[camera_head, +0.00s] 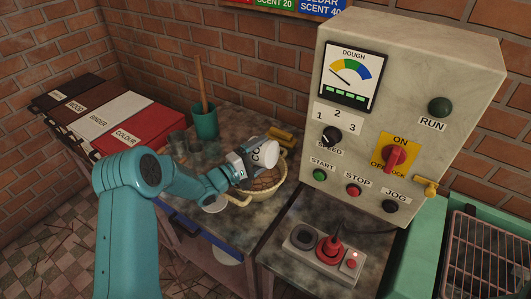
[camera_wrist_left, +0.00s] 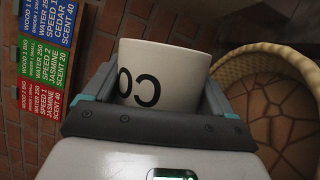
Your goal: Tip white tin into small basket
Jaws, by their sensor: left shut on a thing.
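The white tin (camera_head: 266,155) with dark lettering is tilted on its side above the small basket. My left gripper (camera_head: 244,164) is shut on the tin; the left wrist view shows the tin (camera_wrist_left: 165,65) between the two fingers (camera_wrist_left: 160,92), its lettering upside down. The small pale woven basket (camera_head: 254,200) stands on the dark table below, with brown rounded contents showing. Its curved rim (camera_wrist_left: 247,62) shows at the right of the wrist view. The tin's inside is not clearly visible. My right gripper is not in view.
A teal cup (camera_head: 205,122) with a wooden stick and several clear glasses (camera_head: 193,148) stand behind. A white disc (camera_head: 214,204) lies in front of the basket. Brass-coloured pieces (camera_head: 282,134) lie behind it.

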